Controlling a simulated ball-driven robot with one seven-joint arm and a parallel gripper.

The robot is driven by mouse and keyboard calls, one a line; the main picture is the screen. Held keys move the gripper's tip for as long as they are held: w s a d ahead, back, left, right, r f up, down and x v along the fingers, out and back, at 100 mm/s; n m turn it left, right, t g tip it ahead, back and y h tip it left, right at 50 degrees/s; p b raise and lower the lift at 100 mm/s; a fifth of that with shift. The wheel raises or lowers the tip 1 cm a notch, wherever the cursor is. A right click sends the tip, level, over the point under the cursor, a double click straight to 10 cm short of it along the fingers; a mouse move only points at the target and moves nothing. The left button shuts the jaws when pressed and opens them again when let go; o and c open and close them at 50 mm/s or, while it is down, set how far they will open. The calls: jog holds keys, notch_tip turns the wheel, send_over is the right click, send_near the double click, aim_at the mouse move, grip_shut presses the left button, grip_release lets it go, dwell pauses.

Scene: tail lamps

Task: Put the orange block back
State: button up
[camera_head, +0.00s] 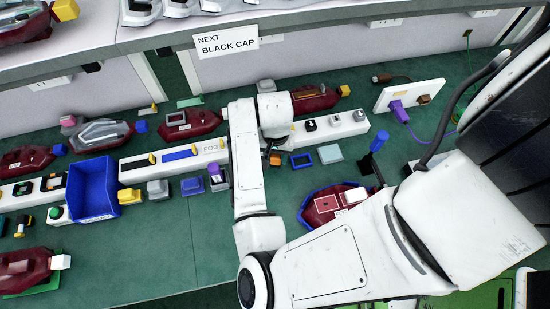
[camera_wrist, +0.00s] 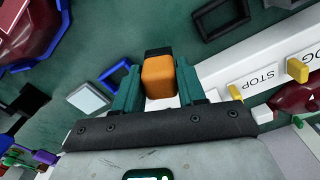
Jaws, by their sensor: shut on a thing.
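The orange block (camera_wrist: 158,76) sits between the two teal fingers of my gripper (camera_wrist: 157,84) in the wrist view, with a dark piece at its far end. My gripper is shut on it. In the head view only a small part of the orange block (camera_head: 275,159) shows beside my white arm, near the front of the white rail. My gripper (camera_head: 271,152) is mostly hidden there by the arm. I cannot tell whether the block touches the green table. No place marked for the orange block can be made out.
A blue square frame (camera_head: 301,160) and a pale square block (camera_head: 330,154) lie right of my gripper. The white rail (camera_wrist: 255,77) with a STOP label is close by, with a black frame (camera_wrist: 220,15) near it. A blue bin (camera_head: 95,188) stands left. A sign (camera_head: 226,42) reads "NEXT BLACK CAP".

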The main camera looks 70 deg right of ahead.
aim_at(275, 161)
jog(key=shift+w+f, duration=0.15)
jog(key=shift+f, duration=1.5)
jog(key=shift+f, duration=0.2)
jog(key=o, duration=1)
jog(key=shift+o, duration=0.2)
jog(key=shift+r, duration=0.1)
